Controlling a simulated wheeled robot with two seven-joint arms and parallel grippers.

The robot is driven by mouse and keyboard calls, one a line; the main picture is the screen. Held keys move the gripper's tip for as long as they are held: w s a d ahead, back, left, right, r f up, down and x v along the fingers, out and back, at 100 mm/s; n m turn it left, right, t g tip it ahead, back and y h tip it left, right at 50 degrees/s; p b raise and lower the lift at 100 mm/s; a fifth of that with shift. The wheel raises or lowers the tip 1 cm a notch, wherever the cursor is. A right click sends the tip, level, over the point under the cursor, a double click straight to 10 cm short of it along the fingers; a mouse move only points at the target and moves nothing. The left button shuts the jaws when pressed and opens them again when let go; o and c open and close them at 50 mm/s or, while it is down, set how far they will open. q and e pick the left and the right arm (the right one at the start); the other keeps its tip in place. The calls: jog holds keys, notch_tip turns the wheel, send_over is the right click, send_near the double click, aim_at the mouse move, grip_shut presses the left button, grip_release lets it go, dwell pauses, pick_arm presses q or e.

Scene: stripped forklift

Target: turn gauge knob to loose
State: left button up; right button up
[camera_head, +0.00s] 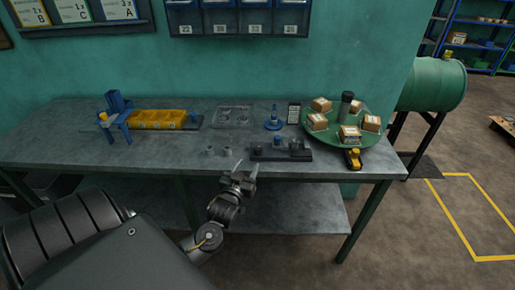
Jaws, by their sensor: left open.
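My left gripper (246,170) is open and empty, in front of the grey workbench's front edge near the middle of the picture. I cannot make out for sure which part is the gauge knob. A dark fixture block (280,153) with short upright parts lies on the bench just beyond my gripper, to its right. A blue round-based piece (273,122) stands behind that block. A blue upright device (118,112) stands at the bench's left. No gripper touches any of these. Any loose marking is too small to read. My right gripper is out of view.
The workbench (60,145) also holds a yellow bin row (158,120), a clear tray (232,115), small grey cylinders (210,150), and a green round tray (372,138) with several boxes. A yellow-and-black tool (353,158) lies near the front edge.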

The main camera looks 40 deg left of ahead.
aim_at(256, 152)
pick_arm(q)
jog(key=p+x, duration=0.1)
jog(key=x, duration=0.4)
jog(key=p+x, duration=0.1)
jog(key=x, duration=0.4)
jog(key=shift+w+d+f, duration=0.1)
jog(key=shift+w+f, duration=0.05)
jog(key=shift+w, duration=0.25)
jog(key=c, duration=0.9)
